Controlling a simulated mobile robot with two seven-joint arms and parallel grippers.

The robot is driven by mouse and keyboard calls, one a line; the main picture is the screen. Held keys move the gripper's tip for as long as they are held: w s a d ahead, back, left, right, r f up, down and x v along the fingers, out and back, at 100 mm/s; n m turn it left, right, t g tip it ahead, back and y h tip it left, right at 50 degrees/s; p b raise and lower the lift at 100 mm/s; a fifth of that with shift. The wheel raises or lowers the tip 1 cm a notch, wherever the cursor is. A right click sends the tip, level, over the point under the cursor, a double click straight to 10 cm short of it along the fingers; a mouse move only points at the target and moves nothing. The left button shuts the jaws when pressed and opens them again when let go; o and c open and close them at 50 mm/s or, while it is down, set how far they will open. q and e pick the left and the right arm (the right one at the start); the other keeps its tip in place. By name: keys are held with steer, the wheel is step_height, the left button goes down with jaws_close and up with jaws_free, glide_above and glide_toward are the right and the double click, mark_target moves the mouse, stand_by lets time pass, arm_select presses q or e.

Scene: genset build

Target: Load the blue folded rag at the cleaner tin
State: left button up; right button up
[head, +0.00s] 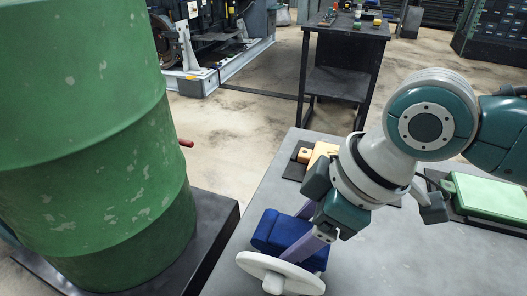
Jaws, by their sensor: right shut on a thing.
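The blue folded rag (268,231) is at the near edge of the grey table, low in the middle of the head view. My right gripper (305,229) reaches down from the upper right. Its purple fingers are on either side of the rag and shut on it. Just in front of the rag is a white round top with a short knob (278,275). It may belong to the cleaner tin; its body is hidden and no label shows. I cannot tell whether the rag touches it. My left gripper is not in view.
A large green drum (95,130) stands at the left on a dark base. The grey table (390,255) also bears a yellowish block (320,152) behind my right wrist and a light green case (490,197) at the right. The table's front right is clear. A dark bench (345,50) stands behind.

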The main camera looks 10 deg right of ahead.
mark_target(300, 234)
steer(key=shift+f+b, duration=0.3)
steer(key=shift+f, duration=0.2)
stand_by(0.8)
stand_by(0.7)
steer(key=shift+d+f, duration=0.1)
stand_by(0.6)
step_height(300, 234, up, 7)
steer(key=p, duration=0.8)
stand_by(0.6)
